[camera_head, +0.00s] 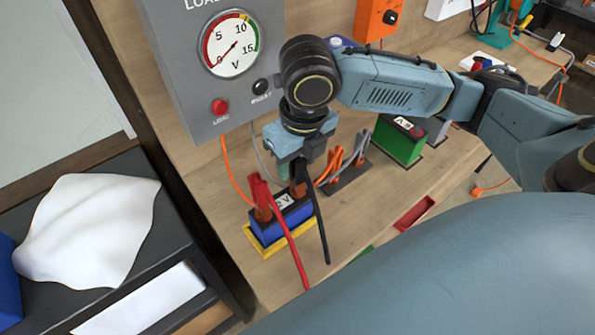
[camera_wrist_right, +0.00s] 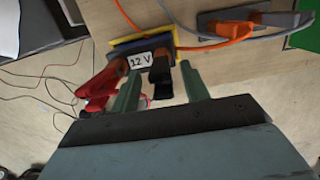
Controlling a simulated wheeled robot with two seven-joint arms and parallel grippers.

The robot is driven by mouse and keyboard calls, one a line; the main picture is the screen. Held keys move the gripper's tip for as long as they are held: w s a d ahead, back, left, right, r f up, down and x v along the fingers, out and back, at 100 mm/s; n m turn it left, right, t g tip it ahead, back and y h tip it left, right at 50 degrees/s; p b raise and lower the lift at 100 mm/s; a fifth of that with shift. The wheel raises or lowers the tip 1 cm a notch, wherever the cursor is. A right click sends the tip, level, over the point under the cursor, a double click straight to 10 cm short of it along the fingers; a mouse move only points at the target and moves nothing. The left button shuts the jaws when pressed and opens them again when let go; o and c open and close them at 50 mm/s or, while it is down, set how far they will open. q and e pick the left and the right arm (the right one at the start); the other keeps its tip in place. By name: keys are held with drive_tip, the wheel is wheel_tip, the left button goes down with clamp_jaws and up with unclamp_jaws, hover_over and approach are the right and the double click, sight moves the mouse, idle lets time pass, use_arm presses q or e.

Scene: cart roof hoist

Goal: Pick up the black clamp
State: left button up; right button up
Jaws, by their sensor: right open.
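The black clamp (camera_head: 299,184) sits on one terminal of the blue 12 V battery (camera_head: 272,234); it also shows in the right wrist view (camera_wrist_right: 161,88). My right gripper (camera_head: 302,168) is over it from above, partly hiding it. In the right wrist view its two green fingers (camera_wrist_right: 161,72) are open, one on each side of the black clamp; I cannot tell whether they touch it. The red clamp (camera_head: 259,190) is on the other terminal, beside the left finger in the wrist view (camera_wrist_right: 100,88). My left gripper is not in view.
A grey tester box with a dial (camera_head: 210,95) stands behind the battery. Orange clamps (camera_head: 338,160) sit to its right, with a green battery (camera_head: 402,143) beyond. Red and black cables hang over the bench's front. A white cloth (camera_head: 90,230) lies on a dark cart at left.

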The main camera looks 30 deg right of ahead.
sight(297, 171)
wheel_tip(297, 171, down, 4)
drive_tip(key=shift+w+d+r, duration=0.1)
drive_tip(key=shift+r, duration=0.1)
clamp_jaws()
